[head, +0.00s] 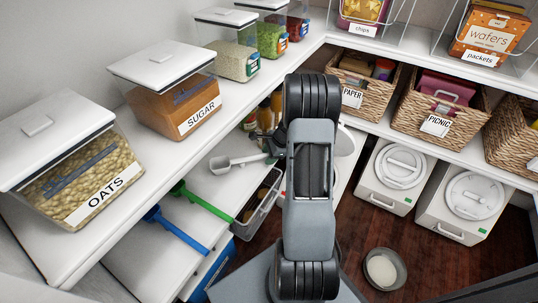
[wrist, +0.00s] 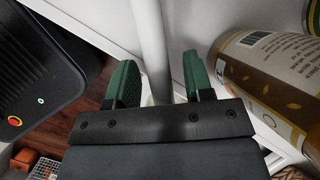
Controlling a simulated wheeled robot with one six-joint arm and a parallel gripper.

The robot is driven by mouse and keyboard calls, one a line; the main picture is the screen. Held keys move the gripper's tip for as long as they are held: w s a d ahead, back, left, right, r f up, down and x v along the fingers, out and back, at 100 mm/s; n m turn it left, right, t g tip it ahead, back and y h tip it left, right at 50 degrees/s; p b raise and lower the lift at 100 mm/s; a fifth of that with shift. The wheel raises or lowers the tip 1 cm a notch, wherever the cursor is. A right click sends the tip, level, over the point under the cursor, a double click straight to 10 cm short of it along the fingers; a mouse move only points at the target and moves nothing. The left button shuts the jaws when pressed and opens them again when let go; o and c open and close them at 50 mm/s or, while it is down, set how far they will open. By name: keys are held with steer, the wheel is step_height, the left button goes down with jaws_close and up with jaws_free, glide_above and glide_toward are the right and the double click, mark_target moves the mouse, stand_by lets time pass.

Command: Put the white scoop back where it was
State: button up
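The white scoop (head: 222,164) is on the lower left shelf in the head view. Its bowl is at the left and its handle points right, toward my arm. My gripper is mostly hidden behind my arm there. In the wrist view my gripper (wrist: 162,80) has its two green fingers apart. A long white bar (wrist: 150,35), which looks like the scoop's handle, runs through the gap between them. A narrow space shows at the right finger. I cannot tell whether the left finger touches the bar.
A green scoop (head: 205,199) and a blue scoop (head: 177,229) lie on the same shelf. A grey bin (head: 262,205) stands beside them. A labelled bottle (wrist: 270,75) is close on the right in the wrist view. A round bowl (head: 385,269) sits on the floor.

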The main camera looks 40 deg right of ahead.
steer(key=shift+s+d+r+p, duration=0.15)
steer(key=shift+r+p, duration=0.15)
steer(key=shift+r, duration=0.3)
steer(key=p+v, duration=0.3)
steer(key=v, duration=0.8)
steer(key=shift+p, duration=0.35)
